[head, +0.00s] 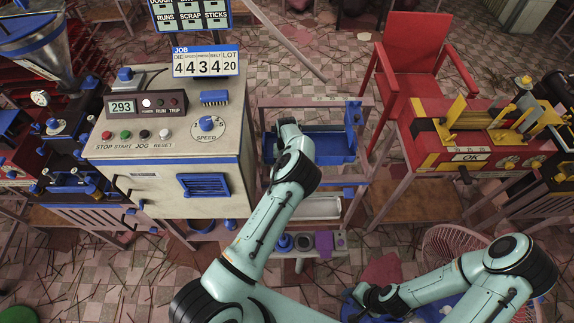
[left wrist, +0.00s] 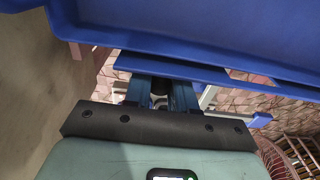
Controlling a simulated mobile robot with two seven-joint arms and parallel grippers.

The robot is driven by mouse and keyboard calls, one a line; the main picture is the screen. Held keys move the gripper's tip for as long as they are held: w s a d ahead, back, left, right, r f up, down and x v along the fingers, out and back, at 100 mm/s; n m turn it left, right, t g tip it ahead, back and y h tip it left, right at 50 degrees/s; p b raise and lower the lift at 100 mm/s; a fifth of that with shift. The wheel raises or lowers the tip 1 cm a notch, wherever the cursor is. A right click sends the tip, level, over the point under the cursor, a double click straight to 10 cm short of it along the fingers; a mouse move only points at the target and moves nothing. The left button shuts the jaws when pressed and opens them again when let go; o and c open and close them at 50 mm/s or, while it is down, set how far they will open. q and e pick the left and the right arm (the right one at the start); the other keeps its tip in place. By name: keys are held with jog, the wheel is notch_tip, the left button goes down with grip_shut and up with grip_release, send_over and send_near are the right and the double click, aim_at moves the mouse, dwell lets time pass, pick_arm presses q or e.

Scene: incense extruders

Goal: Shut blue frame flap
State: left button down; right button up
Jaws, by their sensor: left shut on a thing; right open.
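A wooden frame (head: 362,125) stands right of the control cabinet, with a blue panel (head: 332,146) across its opening, which appears to be the flap. In the left wrist view a broad blue surface (left wrist: 200,28) fills the top, with a thinner blue edge (left wrist: 215,76) below it. My left gripper (left wrist: 161,88) is shut at that blue edge; its fingertips are partly hidden under it. In the head view my left wrist hides the left gripper and the panel's left part. My right gripper (head: 364,298) is low at the right, away from the frame, its fingers hard to make out.
The control cabinet (head: 150,190) with buttons and a speed dial stands close left of my left arm. A red chair (head: 412,60) and a red-yellow machine (head: 480,135) stand to the right. A fan (head: 452,245) is near my right arm. Sticks litter the tiled floor.

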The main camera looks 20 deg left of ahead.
pick_arm(q)
jog(key=c, duration=1)
grip_release()
notch_tip(320, 180, up, 13)
jog(key=shift+w+r, duration=0.2)
jog(key=shift+w, duration=0.05)
jog(key=shift+a+f, duration=0.1)
